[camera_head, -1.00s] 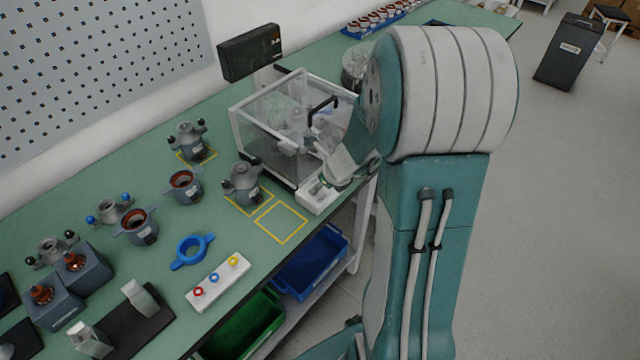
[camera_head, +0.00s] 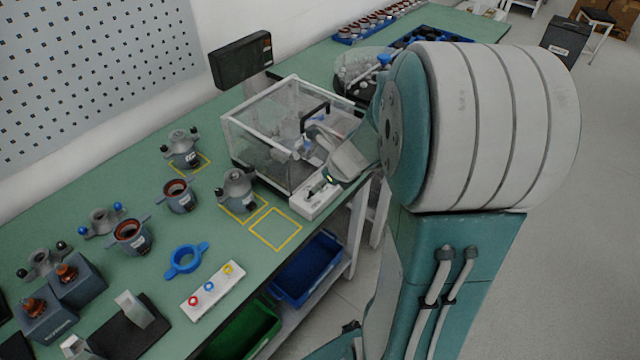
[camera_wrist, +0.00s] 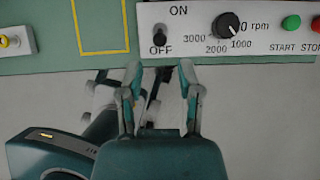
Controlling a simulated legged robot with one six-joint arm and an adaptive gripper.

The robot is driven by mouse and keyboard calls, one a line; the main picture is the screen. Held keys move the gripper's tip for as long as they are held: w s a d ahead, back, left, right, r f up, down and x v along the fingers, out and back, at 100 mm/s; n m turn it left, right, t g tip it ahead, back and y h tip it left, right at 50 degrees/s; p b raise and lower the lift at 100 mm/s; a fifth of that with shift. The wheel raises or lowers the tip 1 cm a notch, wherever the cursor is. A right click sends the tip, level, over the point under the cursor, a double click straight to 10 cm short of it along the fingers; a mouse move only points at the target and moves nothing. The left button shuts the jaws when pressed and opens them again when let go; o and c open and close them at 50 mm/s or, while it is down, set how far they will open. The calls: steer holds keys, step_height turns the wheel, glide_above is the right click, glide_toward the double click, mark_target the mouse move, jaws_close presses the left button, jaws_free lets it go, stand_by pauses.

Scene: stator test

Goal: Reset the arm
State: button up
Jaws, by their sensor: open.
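My gripper (camera_wrist: 160,72) is open and empty in the wrist view. Its two fingertips are apart, just below the front edge of a white control panel (camera_wrist: 275,48). That panel has an ON/OFF switch, an rpm knob, and START and STOP buttons. In the head view my arm (camera_head: 470,130) fills the right side, with its large grey and teal joint beside the bench. My gripper's fingers are not clearly seen there. The control panel (camera_head: 312,205) sits at the bench's front edge, before a clear-walled test box (camera_head: 270,150).
Several grey stator housings (camera_head: 238,190), a blue ring (camera_head: 186,258) and a white button box (camera_head: 212,290) stand on the green bench (camera_head: 130,180). Blue (camera_head: 308,270) and green (camera_head: 245,330) bins sit below. Open floor (camera_head: 590,200) lies to the right.

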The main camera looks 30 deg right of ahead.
stand_by(0.4)
steer(key=s+a+r+n+h, duration=0.1)
steer(key=s+a+r+n, duration=0.6)
steer(key=n, duration=0.9)
steer(key=s+a+r+n+h, duration=0.1)
steer(key=s+a+r+n, duration=0.5)
steer(key=n, duration=1)
steer(key=s+r, duration=0.2)
steer(key=s, duration=0.1)
steer(key=shift+s+a, duration=0.15)
steer(key=shift+a, duration=0.2)
